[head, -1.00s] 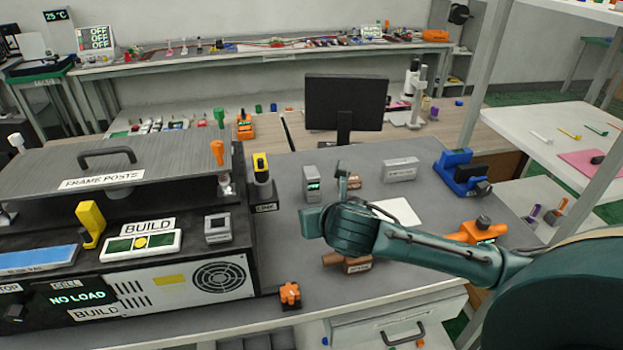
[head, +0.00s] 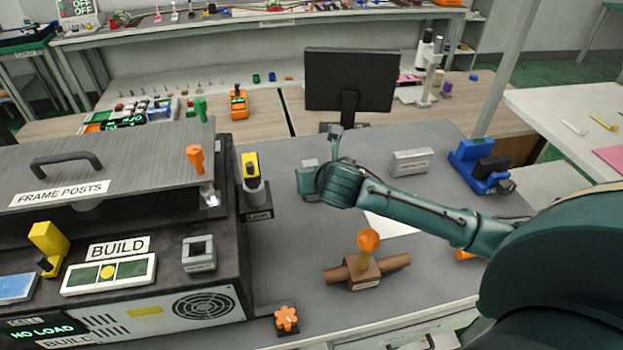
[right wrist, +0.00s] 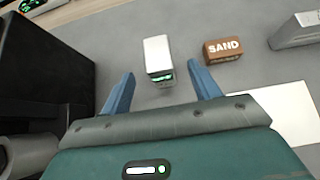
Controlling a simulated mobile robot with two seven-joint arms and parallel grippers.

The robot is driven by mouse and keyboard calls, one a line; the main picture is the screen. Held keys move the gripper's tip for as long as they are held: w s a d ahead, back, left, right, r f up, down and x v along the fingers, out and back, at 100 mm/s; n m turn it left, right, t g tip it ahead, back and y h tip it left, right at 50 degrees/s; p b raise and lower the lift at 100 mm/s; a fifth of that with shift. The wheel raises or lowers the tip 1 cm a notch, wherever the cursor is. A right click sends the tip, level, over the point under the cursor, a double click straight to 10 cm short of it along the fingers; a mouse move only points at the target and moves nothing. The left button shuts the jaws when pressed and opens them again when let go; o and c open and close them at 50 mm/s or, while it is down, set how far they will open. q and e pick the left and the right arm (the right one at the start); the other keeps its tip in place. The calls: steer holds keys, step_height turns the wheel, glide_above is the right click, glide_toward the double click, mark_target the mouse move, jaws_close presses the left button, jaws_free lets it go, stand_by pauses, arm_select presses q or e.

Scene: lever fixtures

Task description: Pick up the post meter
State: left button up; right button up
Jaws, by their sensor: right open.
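A small grey box with a lit green display, which looks like the post meter (right wrist: 158,58), stands on the grey bench in the right wrist view. It lies ahead of and between the fingertips of my right gripper (right wrist: 163,84), not in its grasp. The right gripper is open and empty. In the head view the same gripper (head: 321,160) is over the bench below the monitor and hides most of the meter. My left gripper is not in view.
A brown SAND block (right wrist: 222,51) stands close right of the meter. A grey labelled block (head: 411,162) and a blue fixture (head: 482,168) are further right. A brown fixture with an orange knob (head: 366,268) stands nearer. The black-cased frame-post station (head: 150,240) bounds the left.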

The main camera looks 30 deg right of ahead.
steer(key=shift+p+x, duration=0.3)
steer(key=shift+x, duration=3.25)
steer(key=shift+w+a+r, duration=0.1)
steer(key=shift+a, duration=0.05)
steer(key=c, duration=1.2)
steer(key=shift+c, duration=0.2)
